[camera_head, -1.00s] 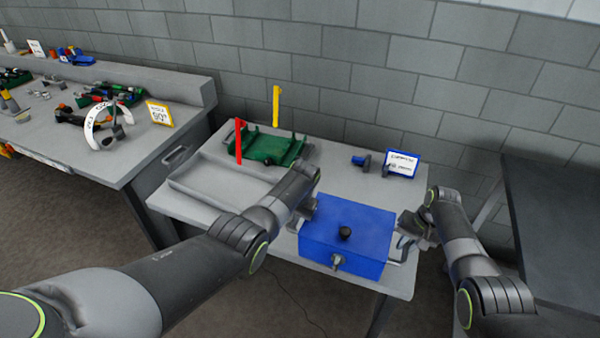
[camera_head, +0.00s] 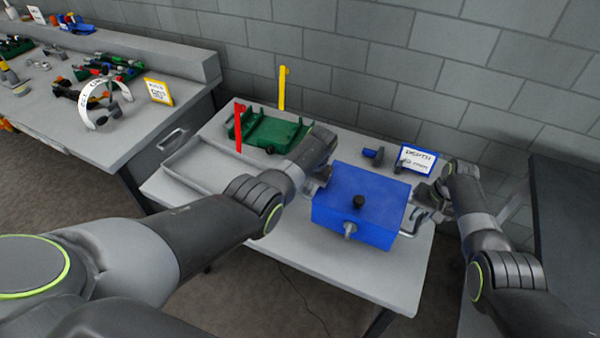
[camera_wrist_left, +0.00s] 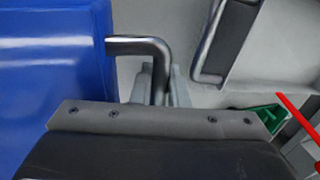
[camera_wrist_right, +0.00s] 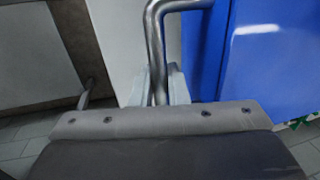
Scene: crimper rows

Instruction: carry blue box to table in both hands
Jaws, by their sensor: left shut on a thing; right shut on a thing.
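The blue box (camera_head: 353,196), with a black knob on top and a metal latch in front, is level over the right part of the grey table (camera_head: 300,249). I cannot tell whether its underside touches the tabletop. My left gripper (camera_head: 319,184) is shut on the box's left metal handle, clear in the left wrist view (camera_wrist_left: 145,45). My right gripper (camera_head: 420,208) is shut on the right metal handle, clear in the right wrist view (camera_wrist_right: 155,30). The left forearm hides part of the tabletop.
A green tray (camera_head: 268,131) with a red post (camera_head: 238,128) and a yellow post (camera_head: 282,88) stands at the table's back left. A sign (camera_head: 417,160) stands behind the box. Bare tabletop lies in front. A cluttered workbench (camera_head: 120,140) is at left, a dark surface (camera_head: 565,230) at right.

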